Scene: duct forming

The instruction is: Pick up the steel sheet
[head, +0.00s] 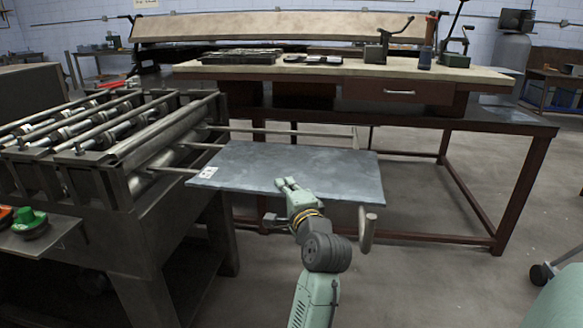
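The steel sheet (330,165) is a flat blue-grey plate in the middle of the head view. It lies level across rods that stick out from the roller machine, with a small white label (209,173) at its left corner. My gripper (287,184) is at the sheet's near edge, with its fingertips overlapping the sheet in the picture. I cannot tell whether the fingers are above the sheet, touching it, or around its edge. The gripper is small here, and its opening is not clear.
The roller machine (140,150) stands at the left, with green and red buttons (30,222) at its near side. A long workbench (330,72) with tools stands behind the sheet. A rod with an upright handle (368,230) lies near the sheet's right corner. Floor at right is mostly open.

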